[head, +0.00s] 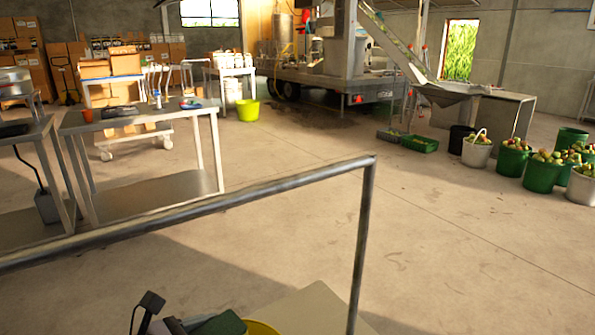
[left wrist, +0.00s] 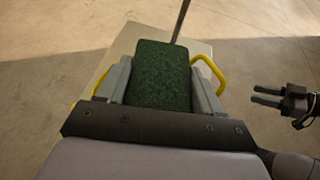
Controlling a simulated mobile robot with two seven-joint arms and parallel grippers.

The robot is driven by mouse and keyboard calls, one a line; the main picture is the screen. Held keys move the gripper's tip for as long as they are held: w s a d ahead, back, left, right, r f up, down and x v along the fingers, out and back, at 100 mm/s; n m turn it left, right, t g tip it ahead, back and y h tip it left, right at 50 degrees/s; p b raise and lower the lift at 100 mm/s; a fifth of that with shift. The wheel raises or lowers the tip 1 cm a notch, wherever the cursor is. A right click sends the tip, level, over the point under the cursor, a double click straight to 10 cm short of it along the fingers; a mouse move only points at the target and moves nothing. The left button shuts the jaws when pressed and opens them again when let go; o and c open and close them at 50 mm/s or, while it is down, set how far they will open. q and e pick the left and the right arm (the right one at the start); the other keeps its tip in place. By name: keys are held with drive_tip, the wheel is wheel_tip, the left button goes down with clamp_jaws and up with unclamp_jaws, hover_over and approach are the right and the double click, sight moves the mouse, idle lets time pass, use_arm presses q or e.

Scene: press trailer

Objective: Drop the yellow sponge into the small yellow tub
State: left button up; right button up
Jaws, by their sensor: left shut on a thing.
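The sponge (left wrist: 162,75) shows a dark green, rough face in the left wrist view; its yellow part is hidden. My left gripper (left wrist: 161,84) is shut on it, one grey finger on each side. The sponge's green top also shows at the bottom edge of the head view (head: 222,325). Yellow curved parts of the small yellow tub (left wrist: 212,73) show on both sides of the fingers; its inside is hidden. The sponge appears over the tub; its height cannot be told. My right gripper (left wrist: 267,96) is to the right, its two dark fingers apart and empty.
A pale board (head: 312,309) lies under the tub, with a metal rail frame (head: 215,202) rising beyond it. A steel table (head: 140,118) stands at the left. A larger yellow-green bucket (head: 248,110) stands farther back. Fruit buckets (head: 511,161) stand at the right. The middle floor is clear.

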use_arm(q)
drive_tip(key=o, duration=1.1)
drive_tip(key=shift+c, duration=0.2)
drive_tip(key=shift+s+a+r, duration=0.15)
drive_tip(key=shift+s+a, duration=0.2)
drive_tip(key=shift+a, duration=0.05)
drive_tip(key=v, duration=0.6)
drive_tip(key=shift+r, duration=0.1)
